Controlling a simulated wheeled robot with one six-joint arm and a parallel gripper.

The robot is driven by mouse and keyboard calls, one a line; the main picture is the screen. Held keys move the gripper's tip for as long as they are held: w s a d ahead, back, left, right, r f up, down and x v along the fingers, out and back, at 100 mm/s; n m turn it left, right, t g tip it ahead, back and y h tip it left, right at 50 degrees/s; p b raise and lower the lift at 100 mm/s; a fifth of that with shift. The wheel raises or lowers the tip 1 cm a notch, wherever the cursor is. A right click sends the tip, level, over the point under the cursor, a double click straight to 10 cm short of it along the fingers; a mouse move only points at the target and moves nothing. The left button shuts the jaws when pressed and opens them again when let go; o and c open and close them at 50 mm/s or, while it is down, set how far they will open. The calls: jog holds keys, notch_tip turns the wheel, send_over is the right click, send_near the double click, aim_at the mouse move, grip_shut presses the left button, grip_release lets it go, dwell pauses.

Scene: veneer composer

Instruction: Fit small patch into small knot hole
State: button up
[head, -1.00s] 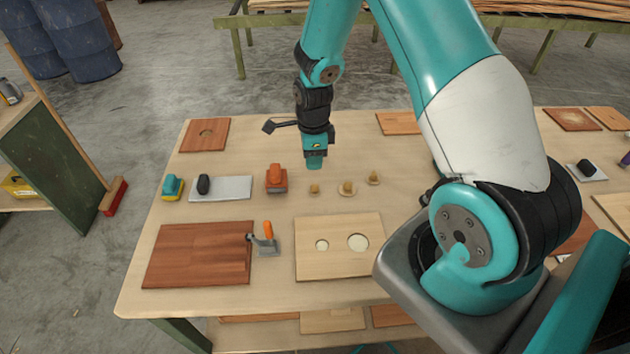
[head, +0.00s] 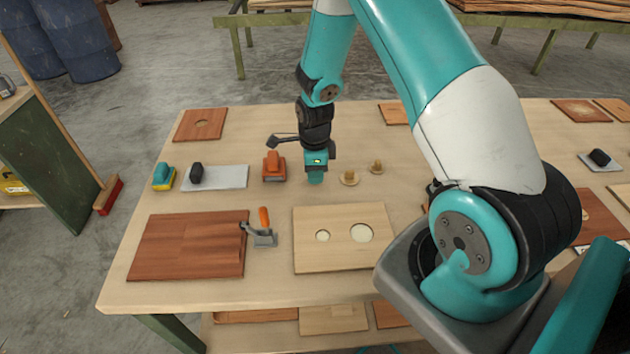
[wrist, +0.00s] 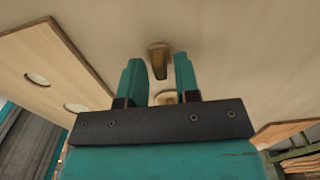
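The light wooden board (head: 312,262) lies on the table with a smaller round hole (head: 323,236) on the left and a larger one (head: 361,233) on the right. My gripper (head: 316,180) is low over the table behind the board and hides the leftmost knobbed patch in the head view. In the wrist view my gripper (wrist: 159,65) is open, its fingers on either side of a wooden knob (wrist: 159,58), which looks like the small patch's. Contact cannot be told. Two other knobbed patches (head: 349,178) (head: 376,167) stand to its right.
A trowel-like tool with an orange handle (head: 264,228) lies between the light board and a reddish-brown board (head: 190,246). An orange-topped block (head: 274,167) stands close left of my gripper. A grey plate (head: 226,178) lies further left.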

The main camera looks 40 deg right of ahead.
grip_shut()
jog(key=shift+r, duration=0.15)
jog(key=shift+r+p, duration=2.4)
jog(key=shift+r, duration=0.5)
